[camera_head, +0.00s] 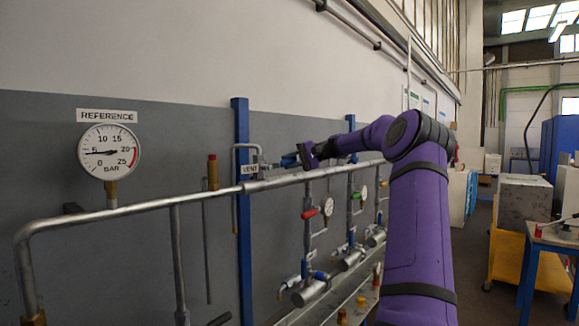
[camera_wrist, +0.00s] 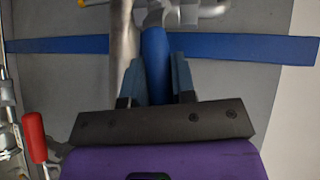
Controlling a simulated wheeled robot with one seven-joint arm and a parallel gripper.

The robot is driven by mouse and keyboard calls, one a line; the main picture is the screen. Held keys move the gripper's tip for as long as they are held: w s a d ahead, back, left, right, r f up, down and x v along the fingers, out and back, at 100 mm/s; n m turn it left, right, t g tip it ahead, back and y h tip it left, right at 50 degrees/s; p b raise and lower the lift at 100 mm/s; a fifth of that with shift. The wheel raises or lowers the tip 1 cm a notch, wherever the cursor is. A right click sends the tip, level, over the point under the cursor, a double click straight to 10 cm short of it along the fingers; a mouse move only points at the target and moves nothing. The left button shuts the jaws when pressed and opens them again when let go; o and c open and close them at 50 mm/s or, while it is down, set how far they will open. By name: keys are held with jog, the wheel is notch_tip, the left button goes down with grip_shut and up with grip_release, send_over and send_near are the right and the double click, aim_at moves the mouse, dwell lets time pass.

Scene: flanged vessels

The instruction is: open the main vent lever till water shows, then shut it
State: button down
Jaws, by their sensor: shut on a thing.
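The main vent lever (camera_wrist: 156,60) has a blue handle and sits at the top middle of the wrist view, in front of the metal pipe fitting (camera_wrist: 186,12). My gripper (camera_wrist: 158,82) is shut on this handle, one finger on each side. In the head view my gripper (camera_head: 296,158) is beside the VENT label (camera_head: 250,169), near the bent grey vent pipe (camera_head: 236,158). The lever is mostly hidden there by my gripper. I cannot make out any water at the vent at this size.
A gauge marked REFERENCE (camera_head: 108,152) reads about 5 bar. A long grey pipe (camera_head: 130,214) runs below my gripper. Branch valves with red (camera_head: 310,213), green (camera_head: 356,196) and yellow handles hang under it. The red handle (camera_wrist: 33,137) is close by in the wrist view.

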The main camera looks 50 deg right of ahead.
jog(key=r+n+h, duration=0.1)
jog(key=a+r+g+h, duration=0.1)
jog(key=shift+r+n+h, duration=0.3)
jog(key=shift+n+h, duration=0.1)
jog(key=a+r+n+h, duration=0.2)
jog(key=h, duration=0.1)
jog(key=shift+s+a+r, duration=0.1)
jog(key=shift+a+r, duration=0.05)
jog(key=shift+r, duration=0.05)
jog(key=shift+s+a+r+n+h, duration=0.1)
jog(key=shift+a+r+n+h, duration=0.15)
jog(key=shift+a+n+h, duration=0.5)
jog(key=shift+s+a+r+n+h, duration=0.1)
jog(key=shift+a+r+n+h, duration=0.15)
jog(key=shift+a+h, duration=0.8)
jog(key=shift+s+a+r+n+h, duration=0.1)
jog(key=shift+a+r+n+h, duration=0.3)
jog(key=shift+h, duration=0.9)
jog(key=shift+w+a+f, duration=0.1)
jog(key=shift+a+f, duration=0.1)
jog(key=c, duration=0.9)
grip_release()
jog(key=shift+c, duration=0.2)
jog(key=shift+r, duration=0.1)
jog(key=v, duration=1)
jog(key=shift+s+r, duration=0.25)
